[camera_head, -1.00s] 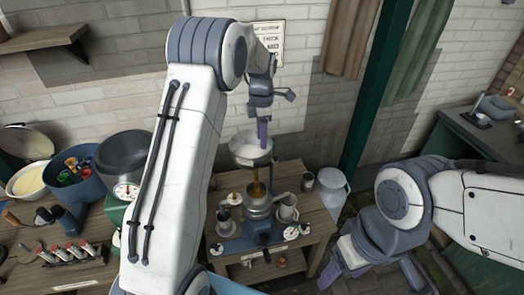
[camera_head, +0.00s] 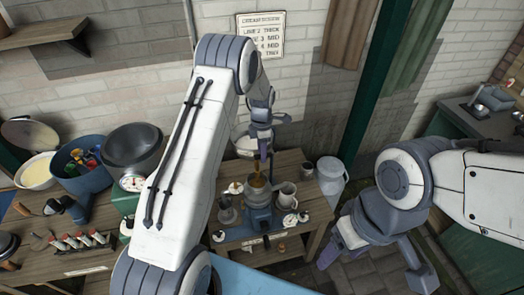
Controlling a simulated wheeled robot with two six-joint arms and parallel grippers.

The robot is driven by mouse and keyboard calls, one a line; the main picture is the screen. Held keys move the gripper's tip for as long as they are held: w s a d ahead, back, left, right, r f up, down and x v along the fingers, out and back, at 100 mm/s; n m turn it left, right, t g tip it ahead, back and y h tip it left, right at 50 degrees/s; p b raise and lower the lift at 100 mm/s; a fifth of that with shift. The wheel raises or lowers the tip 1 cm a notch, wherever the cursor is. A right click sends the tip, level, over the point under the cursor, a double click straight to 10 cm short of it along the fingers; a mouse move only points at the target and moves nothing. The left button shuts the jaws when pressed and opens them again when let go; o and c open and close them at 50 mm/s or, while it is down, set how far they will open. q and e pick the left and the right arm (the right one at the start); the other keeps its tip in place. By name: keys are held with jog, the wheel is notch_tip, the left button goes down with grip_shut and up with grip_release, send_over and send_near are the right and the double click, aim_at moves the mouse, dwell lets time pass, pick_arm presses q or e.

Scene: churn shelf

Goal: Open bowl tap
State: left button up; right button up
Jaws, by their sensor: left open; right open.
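A metal bowl (camera_head: 243,146) sits on top of the blue-grey separator machine (camera_head: 262,218) on a small wooden table. A brown upright part (camera_head: 257,182) shows below the bowl. My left gripper (camera_head: 273,134) is open and empty over the bowl's right side; one finger points down in front of the bowl and hides part of it. I cannot tell whether the finger touches anything. The bowl's tap cannot be made out clearly. My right gripper (camera_head: 376,262) is open and empty, low over the floor to the right of the table.
A metal jug (camera_head: 287,195) stands right of the machine, with a small mug (camera_head: 307,170) behind it. A grey can (camera_head: 331,175) stands beyond the table. A green post (camera_head: 365,100) rises behind. The left bench holds a blue bucket (camera_head: 82,180) and a scale (camera_head: 131,182).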

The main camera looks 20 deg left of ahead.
pick_arm(q)
grip_shut()
jog(key=m, duration=0.1)
jog(key=m+b, duration=0.2)
jog(key=shift+s+d+m, duration=0.1)
jog(key=shift+s+m, duration=0.15)
jog(key=shift+m, duration=0.15)
jog(key=m+b, duration=0.1)
jog(key=m, duration=0.3)
jog(key=s+m+b, duration=0.1)
jog(key=m, duration=0.4)
jog(key=m+b, duration=0.1)
jog(key=m, duration=0.4)
jog(key=shift+s+a+r+b, duration=0.1)
jog(key=shift+s+a+b, duration=0.25)
jog(key=shift+s, duration=0.05)
